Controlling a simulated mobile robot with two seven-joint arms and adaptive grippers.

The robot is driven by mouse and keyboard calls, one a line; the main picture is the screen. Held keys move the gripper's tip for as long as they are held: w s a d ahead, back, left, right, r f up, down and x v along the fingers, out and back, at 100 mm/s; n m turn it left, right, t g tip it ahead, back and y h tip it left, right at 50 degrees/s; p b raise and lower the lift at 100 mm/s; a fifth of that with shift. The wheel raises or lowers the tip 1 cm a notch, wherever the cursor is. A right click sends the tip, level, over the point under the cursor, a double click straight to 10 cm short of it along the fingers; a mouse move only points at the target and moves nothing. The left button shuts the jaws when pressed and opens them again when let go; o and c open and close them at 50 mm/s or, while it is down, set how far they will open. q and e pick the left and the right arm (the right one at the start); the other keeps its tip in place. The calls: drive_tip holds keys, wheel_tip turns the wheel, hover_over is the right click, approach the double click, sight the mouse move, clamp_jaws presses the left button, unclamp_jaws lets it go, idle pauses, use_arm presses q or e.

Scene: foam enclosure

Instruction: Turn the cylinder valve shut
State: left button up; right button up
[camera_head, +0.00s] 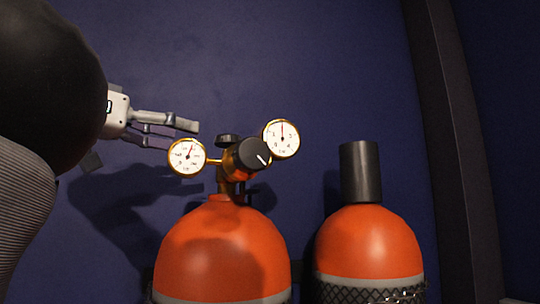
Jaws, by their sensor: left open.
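An orange gas cylinder (222,245) stands upright with a brass valve and regulator on its neck (230,187). A black knob with a white mark (253,155) faces me, and a smaller dark handwheel (228,140) sits on top just left of it. Two round white gauges with brass rims flank them, one at left (187,156) and one at right (281,139). My left gripper (180,134) comes in from the left, open and empty. Its fingertips are above the left gauge and left of the handwheel, seemingly apart from both. My right gripper is out of view.
A second orange cylinder (368,243) with a dark cap (360,171) stands to the right, with black netting around its lower body. A dark blue wall (330,60) is behind, with a dark vertical post (457,130) at right. The space above the gauges looks free.

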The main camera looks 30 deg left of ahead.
sight(217, 140)
use_arm(q)
drive_tip(key=x, duration=0.7)
drive_tip(key=d+x, duration=0.1)
drive_tip(key=x, duration=0.3)
drive_tip(key=shift+r, duration=0.1)
drive_tip(key=c, duration=1.2)
